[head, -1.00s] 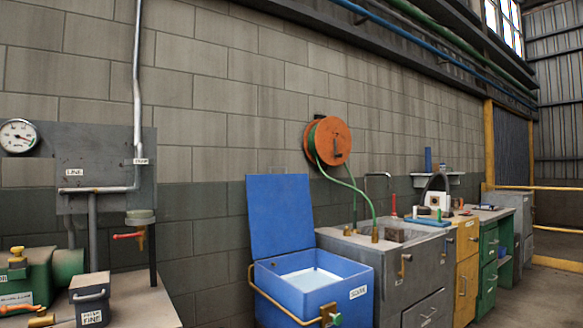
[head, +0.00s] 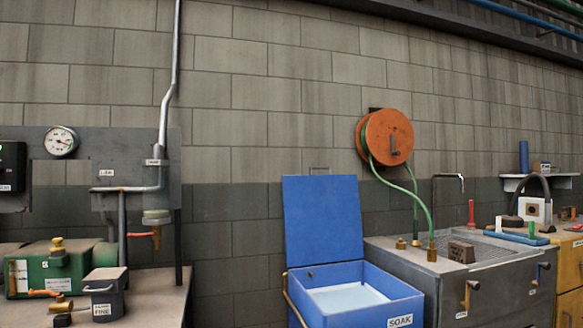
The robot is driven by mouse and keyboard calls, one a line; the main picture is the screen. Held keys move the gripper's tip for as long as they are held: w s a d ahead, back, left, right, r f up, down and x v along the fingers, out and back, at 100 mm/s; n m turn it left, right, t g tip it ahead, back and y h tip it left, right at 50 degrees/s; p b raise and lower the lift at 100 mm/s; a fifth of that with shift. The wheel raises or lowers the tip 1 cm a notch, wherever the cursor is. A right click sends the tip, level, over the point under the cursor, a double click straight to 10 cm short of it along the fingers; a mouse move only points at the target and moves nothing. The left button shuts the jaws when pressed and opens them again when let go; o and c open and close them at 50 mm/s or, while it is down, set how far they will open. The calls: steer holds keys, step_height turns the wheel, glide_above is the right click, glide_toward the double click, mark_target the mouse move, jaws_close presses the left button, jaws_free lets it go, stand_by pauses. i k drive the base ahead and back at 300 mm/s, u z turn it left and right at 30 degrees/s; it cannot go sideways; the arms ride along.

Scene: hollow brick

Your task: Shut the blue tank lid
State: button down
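The blue tank (head: 363,308) stands on the floor at the lower middle of the head view. It bears a white label reading SOAK and holds pale liquid (head: 347,296). Its blue lid (head: 323,220) is open and stands nearly upright at the tank's back edge, close to the block wall. The tank's lower part is cut off by the picture's bottom edge. My gripper is not in view.
A grey sink unit (head: 455,285) stands close to the tank's right. An orange hose reel (head: 387,137) hangs above, its green hose reaching the sink. A bench (head: 150,300) with a green box (head: 52,268) and a grey FINE container (head: 104,292) stands at left.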

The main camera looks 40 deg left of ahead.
mark_target(322, 220)
steer(key=u, duration=0.55)
steer(key=i, duration=0.85)
steer(key=u, duration=0.55)
